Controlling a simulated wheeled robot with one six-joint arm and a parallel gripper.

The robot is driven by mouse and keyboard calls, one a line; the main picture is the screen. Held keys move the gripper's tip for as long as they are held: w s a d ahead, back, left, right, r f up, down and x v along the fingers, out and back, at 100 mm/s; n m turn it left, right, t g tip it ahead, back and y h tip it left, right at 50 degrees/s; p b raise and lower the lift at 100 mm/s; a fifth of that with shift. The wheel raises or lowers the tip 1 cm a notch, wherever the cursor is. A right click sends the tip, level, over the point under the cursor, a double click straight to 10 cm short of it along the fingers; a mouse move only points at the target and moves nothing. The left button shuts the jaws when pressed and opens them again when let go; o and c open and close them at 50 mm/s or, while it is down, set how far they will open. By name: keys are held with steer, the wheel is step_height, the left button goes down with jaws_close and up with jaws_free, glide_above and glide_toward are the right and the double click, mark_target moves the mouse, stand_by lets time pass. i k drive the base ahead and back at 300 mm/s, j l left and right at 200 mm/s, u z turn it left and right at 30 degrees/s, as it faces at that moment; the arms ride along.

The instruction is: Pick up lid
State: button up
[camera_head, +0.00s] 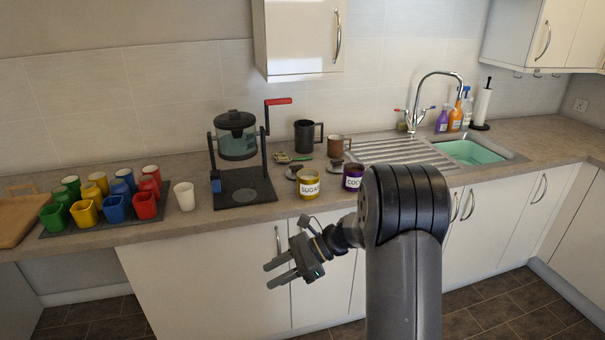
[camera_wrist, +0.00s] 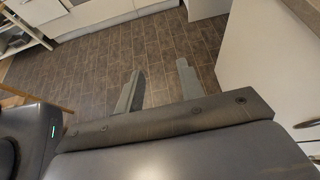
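A small round grey lid (camera_head: 293,171) lies on the counter just behind the yellow sugar tin (camera_head: 308,184). A second grey disc like a lid (camera_head: 336,163) lies behind the purple cocoa tin (camera_head: 352,177). The frames do not show which of the two is meant. My gripper (camera_head: 271,277) hangs in front of the lower cabinet doors, below the counter edge and apart from the lids. Its two fingers are open with nothing between them. In the wrist view my gripper (camera_wrist: 160,70) points at the floor, and no lid shows there.
A coffee press stand with a glass jug (camera_head: 237,140) and red lever stands left of the lids. Several coloured cups on a dark tray and a white cup (camera_head: 185,196) are further left. The sink (camera_head: 470,152) is right.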

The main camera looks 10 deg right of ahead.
mark_target(291, 173)
steer(key=z, duration=0.45)
steer(key=i+z, duration=0.1)
steer(key=z, duration=0.85)
steer(key=i+z, duration=0.1)
steer(key=z, duration=0.85)
steer(key=i+j+z, duration=0.1)
steer(key=z, duration=0.85)
steer(key=i+j+z, duration=0.1)
steer(key=j+z, duration=0.7)
steer(key=j+u, duration=0.3)
steer(key=j, duration=0.25)
steer(key=i+j+u, duration=0.25)
steer(key=j, duration=0.2)
steer(key=j+u, duration=0.1)
steer(key=u, duration=0.35)
steer(key=j+u, duration=0.1)
steer(key=u, duration=0.35)
steer(key=j+u, duration=0.15)
steer(key=u, duration=0.8)
steer(key=i+j+u, duration=0.1)
steer(key=u, duration=0.35)
steer(key=i+u, duration=0.1)
steer(key=u, duration=0.35)
steer(key=j+u, duration=0.1)
steer(key=u, duration=0.35)
steer(key=i+u, duration=0.15)
steer(key=u, duration=0.3)
